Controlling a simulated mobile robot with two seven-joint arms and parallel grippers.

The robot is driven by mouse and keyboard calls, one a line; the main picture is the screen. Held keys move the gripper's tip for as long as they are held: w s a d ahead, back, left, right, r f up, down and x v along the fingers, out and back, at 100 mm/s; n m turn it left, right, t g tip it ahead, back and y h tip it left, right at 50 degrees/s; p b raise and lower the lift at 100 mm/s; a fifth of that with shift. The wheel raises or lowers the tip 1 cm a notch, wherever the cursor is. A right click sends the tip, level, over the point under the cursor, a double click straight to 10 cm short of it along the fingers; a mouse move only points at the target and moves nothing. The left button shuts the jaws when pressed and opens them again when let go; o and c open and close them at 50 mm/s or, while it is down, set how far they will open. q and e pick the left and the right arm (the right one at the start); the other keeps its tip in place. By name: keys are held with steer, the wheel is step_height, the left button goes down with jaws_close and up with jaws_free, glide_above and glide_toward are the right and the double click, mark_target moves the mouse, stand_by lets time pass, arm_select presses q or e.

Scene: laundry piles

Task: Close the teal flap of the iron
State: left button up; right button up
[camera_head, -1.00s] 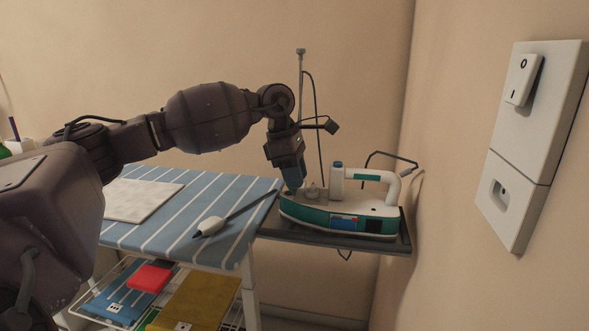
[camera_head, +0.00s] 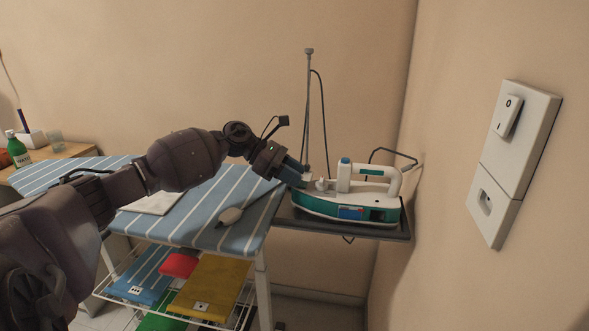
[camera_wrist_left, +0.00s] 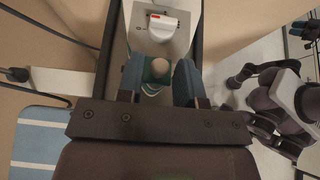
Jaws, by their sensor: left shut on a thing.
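The white and teal iron (camera_head: 345,208) sits on a dark tray at the right end of the ironing board. My left gripper (camera_head: 302,177) reaches in from the left to the iron's left end. In the left wrist view its two blue-grey fingers (camera_wrist_left: 160,80) are shut on a small teal part, which looks like the flap (camera_wrist_left: 153,88). A round pale knob shows between the fingers. The white top of the iron (camera_wrist_left: 165,28) with a red mark lies beyond them. The fingers hide much of the flap, so its angle cannot be told.
The iron's dark tray (camera_head: 365,232) adjoins the striped ironing board (camera_head: 225,192). A thin upright pole (camera_head: 308,105) stands behind the gripper. A wall with a switch plate (camera_head: 520,130) is close on the right. Folded cloths (camera_head: 215,280) lie on the rack below.

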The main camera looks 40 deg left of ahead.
arm_select(q)
steer(key=shift+s+a+f+t+h, duration=0.15)
steer(key=shift+f+t+h, duration=0.15)
steer(key=shift+t+h, duration=0.3)
steer(key=shift+h, duration=0.3)
steer(key=o, duration=0.6)
steer(key=shift+o, duration=0.2)
steer(key=v, duration=1)
steer(key=shift+a+p, duration=0.3)
steer(key=shift+p, duration=0.15)
